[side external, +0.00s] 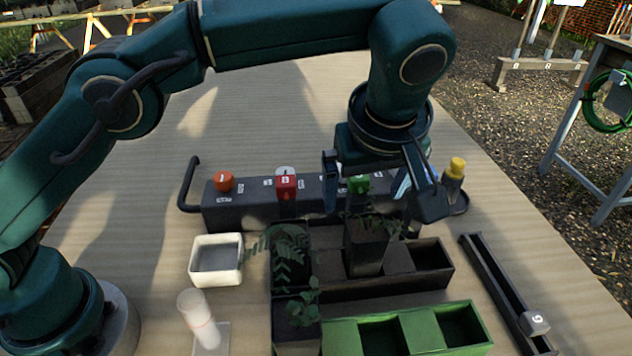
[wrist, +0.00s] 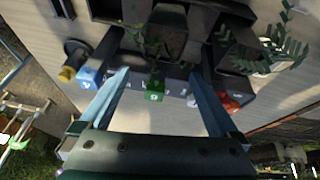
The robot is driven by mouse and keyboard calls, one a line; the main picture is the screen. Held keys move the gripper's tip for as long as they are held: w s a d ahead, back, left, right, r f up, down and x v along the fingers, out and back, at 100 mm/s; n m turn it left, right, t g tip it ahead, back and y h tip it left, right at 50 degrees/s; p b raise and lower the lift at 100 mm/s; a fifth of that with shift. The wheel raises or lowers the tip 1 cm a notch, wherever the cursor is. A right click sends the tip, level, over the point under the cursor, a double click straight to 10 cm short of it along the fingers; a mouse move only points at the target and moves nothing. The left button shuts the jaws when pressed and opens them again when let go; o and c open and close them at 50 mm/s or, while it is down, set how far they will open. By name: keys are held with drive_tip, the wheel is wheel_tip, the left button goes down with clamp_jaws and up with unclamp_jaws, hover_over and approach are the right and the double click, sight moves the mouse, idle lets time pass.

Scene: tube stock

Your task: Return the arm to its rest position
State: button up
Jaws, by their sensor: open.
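My gripper (side external: 388,190) is open and empty. It hangs above the dark control box (side external: 238,213), over its right half, with its fingers spread wide apart. In the wrist view the two blue-grey fingers (wrist: 158,95) stand apart with nothing between them but the view of the box and its green block (wrist: 155,88). My arm is bent, reaching from its base at the left across the table. No rest position is marked in view.
Potted plants (side external: 296,310) and a dark tray (side external: 430,268) stand in front of the box. A green tray (side external: 400,330), white bin (side external: 216,262), white cylinder (side external: 198,318), yellow-capped bottle (side external: 455,170) and dark rail (side external: 500,290) surround them. The table (side external: 290,110) behind the box is clear.

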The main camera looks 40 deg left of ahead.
drive_tip(key=s+a+r+t+h, duration=0.1)
drive_tip(key=s+a+r, duration=0.2)
drive_tip(key=a+r, duration=0.4)
drive_tip(key=s+a+r, duration=0.3)
drive_tip(key=a+r, duration=0.1)
drive_tip(key=a, duration=0.4)
drive_tip(key=s+a+f+m+t+h, duration=0.1)
drive_tip(key=s+a+f+m, duration=0.1)
drive_tip(key=s+f+m, duration=0.7)
drive_tip(key=shift+s+a+m+h, duration=0.15)
drive_tip(key=shift+s+m+h, duration=0.3)
drive_tip(key=shift+s, duration=0.8)
